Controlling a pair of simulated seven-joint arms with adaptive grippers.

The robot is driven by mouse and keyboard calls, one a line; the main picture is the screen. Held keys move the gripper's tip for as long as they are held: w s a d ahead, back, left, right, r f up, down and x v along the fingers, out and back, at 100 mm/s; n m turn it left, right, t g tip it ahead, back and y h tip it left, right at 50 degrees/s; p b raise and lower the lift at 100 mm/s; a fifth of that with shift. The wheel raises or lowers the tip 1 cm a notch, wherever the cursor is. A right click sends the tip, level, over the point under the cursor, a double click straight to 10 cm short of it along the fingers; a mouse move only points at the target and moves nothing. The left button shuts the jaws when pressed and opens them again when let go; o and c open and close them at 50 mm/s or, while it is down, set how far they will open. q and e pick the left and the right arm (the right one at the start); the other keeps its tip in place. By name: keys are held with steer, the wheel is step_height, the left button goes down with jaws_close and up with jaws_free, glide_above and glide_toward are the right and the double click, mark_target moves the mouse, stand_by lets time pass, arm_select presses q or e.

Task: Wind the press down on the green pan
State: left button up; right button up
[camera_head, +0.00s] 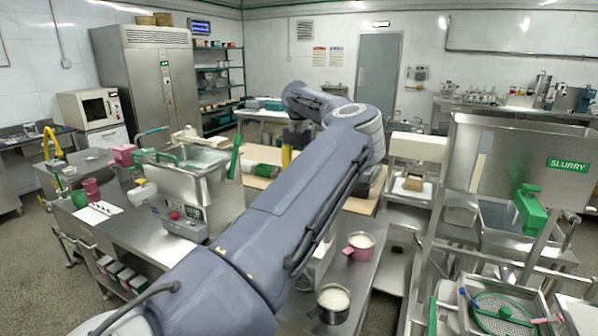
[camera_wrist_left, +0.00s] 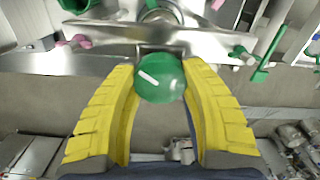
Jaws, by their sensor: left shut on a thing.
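In the left wrist view my left gripper (camera_wrist_left: 160,98) has its yellow fingers closed around a round green knob (camera_wrist_left: 162,78) with a white line on it. The knob sits at the end of a metal arm, below a metal crossbar (camera_wrist_left: 115,32) that appears to belong to the press. In the head view my left arm crosses the middle, and only a bit of yellow finger (camera_head: 287,156) shows behind it; the press is largely hidden there. A green piece (camera_wrist_left: 76,4) is cut off at the wrist view's top edge; I cannot tell whether it is the green pan. My right gripper is out of view.
A steel machine (camera_head: 187,195) stands on the left bench. A pink-handled pan (camera_head: 359,246) and a dark-handled pot (camera_head: 331,302) with pale contents stand right of my arm. A steel hopper marked SLURRY (camera_head: 520,165) is at the right. A green-handled tool (camera_wrist_left: 270,55) shows in the wrist view.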

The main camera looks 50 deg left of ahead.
arm_select(q)
steer(key=m, duration=0.4)
steer(key=shift+m, duration=0.3)
steer(key=shift+f, duration=0.1)
stand_by(0.5)
steer(key=o, duration=1.3)
step_height(320, 180, up, 12)
steer(key=shift+r, duration=0.1)
